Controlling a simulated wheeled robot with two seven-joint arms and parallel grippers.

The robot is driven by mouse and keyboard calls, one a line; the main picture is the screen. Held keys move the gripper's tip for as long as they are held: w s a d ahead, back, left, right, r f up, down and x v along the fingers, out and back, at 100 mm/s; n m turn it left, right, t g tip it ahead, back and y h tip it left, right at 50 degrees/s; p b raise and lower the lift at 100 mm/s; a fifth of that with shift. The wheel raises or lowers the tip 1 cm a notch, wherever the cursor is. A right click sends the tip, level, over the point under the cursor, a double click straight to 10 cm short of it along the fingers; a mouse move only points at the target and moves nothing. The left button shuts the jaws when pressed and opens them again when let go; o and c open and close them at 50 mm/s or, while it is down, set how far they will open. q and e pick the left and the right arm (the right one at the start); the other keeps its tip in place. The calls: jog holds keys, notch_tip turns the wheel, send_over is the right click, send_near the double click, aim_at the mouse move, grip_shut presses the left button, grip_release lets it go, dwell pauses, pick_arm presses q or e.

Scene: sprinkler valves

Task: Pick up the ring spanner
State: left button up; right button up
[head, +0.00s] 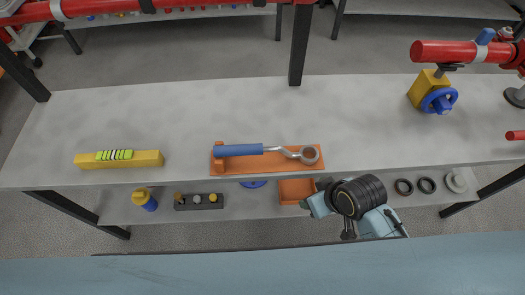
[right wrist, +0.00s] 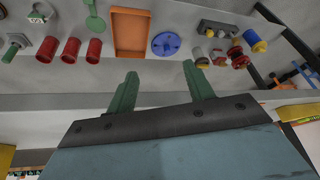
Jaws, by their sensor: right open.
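The ring spanner (head: 265,150) has a blue handle at its left and a bare metal shank and ring at its right. It lies lengthwise on an orange holder (head: 232,166) on the upper grey tabletop. I do not see the spanner in the right wrist view. My right gripper (head: 312,194) is below and to the right of the spanner in the head view, nearer to me, over the lower shelf. Its two green fingers are apart and empty in the right wrist view (right wrist: 160,80). My left gripper is not in view.
A yellow block with a green striped piece (head: 115,155) lies at the left. A yellow valve with blue handwheel (head: 439,100) hangs from a red pipe (head: 445,52) at the right. The lower shelf holds an orange tray (right wrist: 130,34), a blue disc (right wrist: 166,44) and several fittings.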

jog(key=w+a+r+n+y, duration=0.25)
jog(key=a+r, duration=0.25)
jog(key=r, duration=0.5)
jog(key=n+g, duration=0.2)
jog(key=n, duration=0.9)
send_near(256, 148)
jog(key=b+x, duration=0.2)
jog(key=x, duration=0.3)
jog(key=shift+s+f, duration=0.15)
jog(key=shift+f, duration=0.05)
jog(key=shift+a+f, duration=0.25)
jog(key=shift+f, duration=0.2)
jog(key=x, duration=0.1)
jog(key=b+x, duration=0.1)
jog(key=x, duration=0.2)
jog(key=shift+w+a+f+b, duration=0.1)
jog(key=shift+w+f+b, duration=0.1)
jog(key=shift+w+b, duration=0.15)
jog(key=shift+w+a+f, duration=0.1)
jog(key=shift+w+f, duration=0.05)
jog(key=shift+f, duration=0.1)
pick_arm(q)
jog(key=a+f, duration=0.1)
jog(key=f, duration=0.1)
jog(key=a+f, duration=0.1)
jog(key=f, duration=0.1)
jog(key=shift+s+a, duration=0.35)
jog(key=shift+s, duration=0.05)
